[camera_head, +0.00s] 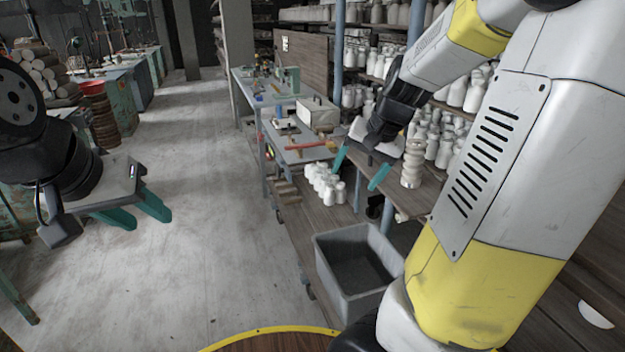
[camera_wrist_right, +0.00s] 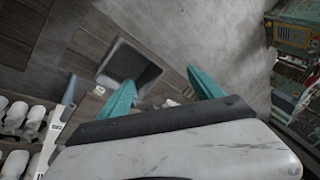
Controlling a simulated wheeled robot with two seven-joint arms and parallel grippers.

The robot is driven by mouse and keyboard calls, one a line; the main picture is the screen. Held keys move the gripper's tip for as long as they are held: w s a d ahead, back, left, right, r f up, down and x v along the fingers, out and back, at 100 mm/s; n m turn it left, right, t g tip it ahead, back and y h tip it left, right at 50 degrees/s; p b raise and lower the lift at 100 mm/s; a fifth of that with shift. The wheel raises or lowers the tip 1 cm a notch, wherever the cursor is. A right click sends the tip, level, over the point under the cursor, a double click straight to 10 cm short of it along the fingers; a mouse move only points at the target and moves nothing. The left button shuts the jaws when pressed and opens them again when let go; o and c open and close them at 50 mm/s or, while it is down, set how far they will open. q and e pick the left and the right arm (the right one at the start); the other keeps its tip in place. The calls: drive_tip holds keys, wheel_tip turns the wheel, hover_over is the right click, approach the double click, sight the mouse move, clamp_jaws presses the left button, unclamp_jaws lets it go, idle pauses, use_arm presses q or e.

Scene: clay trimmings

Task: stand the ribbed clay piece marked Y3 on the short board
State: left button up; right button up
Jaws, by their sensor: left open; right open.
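A pale ribbed clay piece (camera_head: 411,165) stands upright on a brown wooden surface (camera_head: 405,200) right of centre in the head view. I cannot read any mark on it, and I cannot tell which surface is the short board. My right gripper (camera_head: 360,168) is open with nothing between its teal fingers, just left of the ribbed piece and apart from it. It also shows open in the right wrist view (camera_wrist_right: 162,90). My left gripper (camera_head: 137,212) is open and empty above the floor at the left.
A grey bin (camera_head: 350,265) stands below my right gripper. White bottle-like pieces (camera_head: 326,185) cluster left of that gripper on a low surface. A workbench (camera_head: 300,145) with tools lies behind. Shelves of white pieces (camera_head: 455,95) stand behind my right arm. The floor (camera_head: 200,200) is clear.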

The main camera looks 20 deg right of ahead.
drive_tip(key=s+a+r+n, duration=0.3)
drive_tip(key=s+a, duration=0.3)
drive_tip(key=s, duration=0.1)
drive_tip(key=s+a+r+n+t, duration=0.1)
drive_tip(key=s+a+r+n, duration=0.2)
drive_tip(key=s+a, duration=0.3)
drive_tip(key=shift+s+a+r+n+t, duration=0.2)
drive_tip(key=shift+s+n+t, duration=0.1)
drive_tip(key=shift+s, duration=0.7)
